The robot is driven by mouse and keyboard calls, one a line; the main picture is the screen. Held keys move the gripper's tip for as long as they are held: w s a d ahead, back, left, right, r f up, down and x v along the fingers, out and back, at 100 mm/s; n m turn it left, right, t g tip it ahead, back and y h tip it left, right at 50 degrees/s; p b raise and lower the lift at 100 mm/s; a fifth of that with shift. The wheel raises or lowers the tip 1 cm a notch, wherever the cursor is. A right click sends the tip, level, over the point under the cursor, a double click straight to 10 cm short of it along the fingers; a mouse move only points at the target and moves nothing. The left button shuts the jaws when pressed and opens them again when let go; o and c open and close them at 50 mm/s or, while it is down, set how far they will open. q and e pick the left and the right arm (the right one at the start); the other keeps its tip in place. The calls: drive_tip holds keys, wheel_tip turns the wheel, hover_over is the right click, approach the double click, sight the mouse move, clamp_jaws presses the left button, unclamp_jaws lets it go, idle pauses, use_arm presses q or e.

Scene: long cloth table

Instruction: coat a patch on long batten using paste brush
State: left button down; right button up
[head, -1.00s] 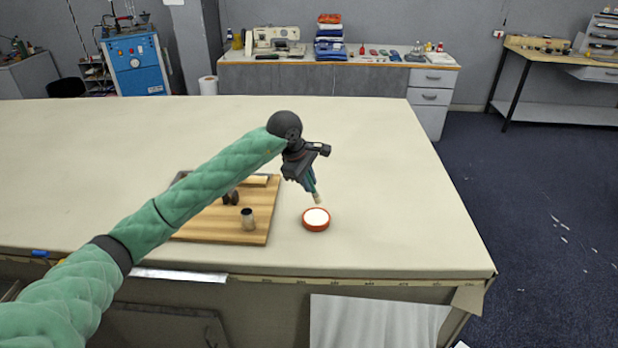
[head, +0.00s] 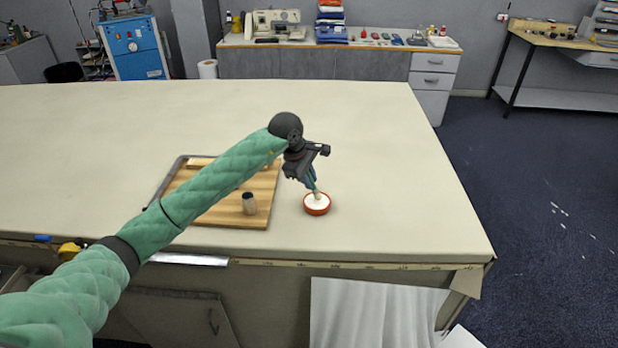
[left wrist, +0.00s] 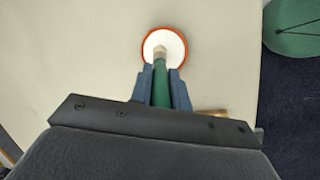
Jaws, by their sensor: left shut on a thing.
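The pot also shows in the left wrist view (left wrist: 146,46). A pale wooden strip, likely the long batten (head: 199,162), lies at the far side of a wooden board (head: 236,218), partly hidden by my left arm. My right gripper is not in view.
A dark-sided cylinder (head: 249,204) stands on the board, left of the pot. The cloth table (head: 390,170) is clear to the right of and behind the pot. Its front edge lies a little below the board.

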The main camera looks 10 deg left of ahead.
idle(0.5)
use_arm(q)
drive_tip(key=shift+f+b, duration=0.6)
idle(0.6)
drive_tip(key=shift+s+f+b, duration=0.1)
drive_tip(key=shift+b, duration=0.45)
idle(2.5)
drive_tip(key=shift+r, duration=3.55)
